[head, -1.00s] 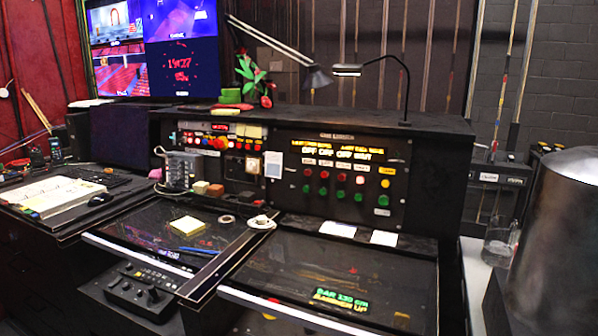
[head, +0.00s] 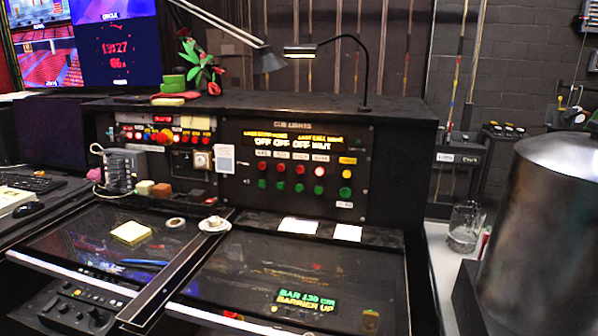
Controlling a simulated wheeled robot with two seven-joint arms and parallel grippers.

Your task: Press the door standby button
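The cue lights panel (head: 297,178) stands upright on the back of the desk, near the middle of the head view. Below its amber display (head: 292,141), reading OFF OFF OFF WAIT, is a row of small labels too small to read. Under them is a row of red buttons (head: 281,168) above a row of green buttons (head: 280,185). The rightmost red-row button (head: 319,171) looks pale and lit. A yellow button (head: 347,160) and a larger green button (head: 345,192) are at the right end. I cannot tell which is door standby. Neither gripper is in view.
A desk lamp (head: 300,51) arches over the console top. A glass jug (head: 464,228) and a large metal cylinder (head: 548,225) stand at the right.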

